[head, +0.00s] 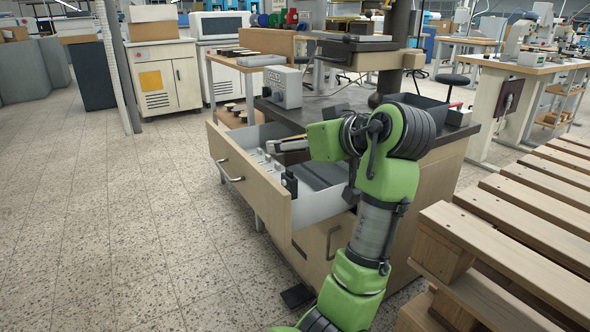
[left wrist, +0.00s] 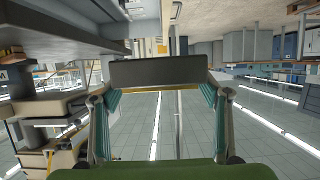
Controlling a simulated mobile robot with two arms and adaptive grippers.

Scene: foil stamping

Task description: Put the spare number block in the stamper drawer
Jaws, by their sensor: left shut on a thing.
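The stamper drawer (head: 243,168) is pulled open under the stamper's table, with a wooden front and pale inside walls. My left gripper (head: 285,146) reaches in from the right and points left, at the table side of the drawer. It also shows in the left wrist view (left wrist: 158,88), shut on the spare number block (left wrist: 158,71), a dark bar with a brass-coloured edge held crosswise between the fingers. In the head view the block is small and partly hidden by the gripper; its height above the drawer floor is hard to tell. My right gripper is not in view.
Pale dividers (head: 262,160) line the drawer's left part, and a black piece (head: 290,184) stands by its front panel. A grey box (head: 282,87) sits on the dark tabletop. A wooden pallet stack (head: 500,240) is at the right. Floor at left is clear.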

